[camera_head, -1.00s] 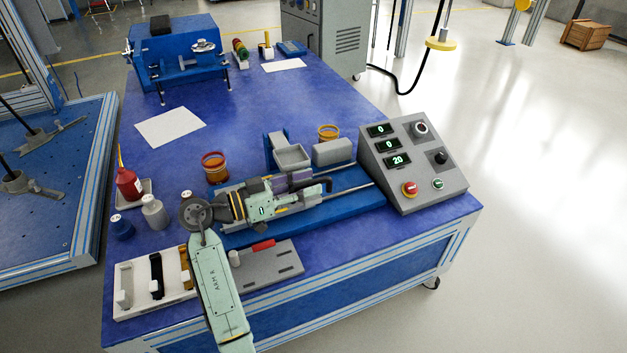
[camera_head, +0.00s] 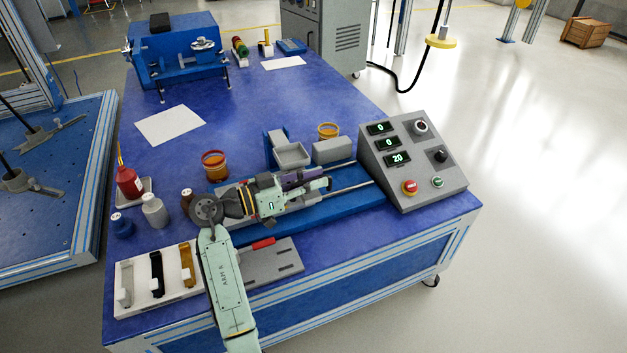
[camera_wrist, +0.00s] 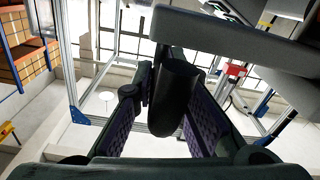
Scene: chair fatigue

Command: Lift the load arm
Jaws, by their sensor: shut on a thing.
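My gripper (camera_head: 318,183) is low over the bench-top test rig, reaching right along its rails. In the wrist view, the two purple-padded fingers of my gripper (camera_wrist: 178,125) are closed around a dark rounded grip (camera_wrist: 174,90). A grey beam (camera_wrist: 235,40), which looks like the load arm, crosses the upper right of that view by the grip. In the head view, my wrist and fingers cover much of the rig, so the grip and the load arm's angle are hard to tell.
The rig's blue base (camera_head: 345,207) lies along the front of the blue table (camera_head: 255,110). A control panel (camera_head: 415,165) stands to the right. A white holder (camera_head: 137,283) and bottles (camera_head: 154,210) are at left.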

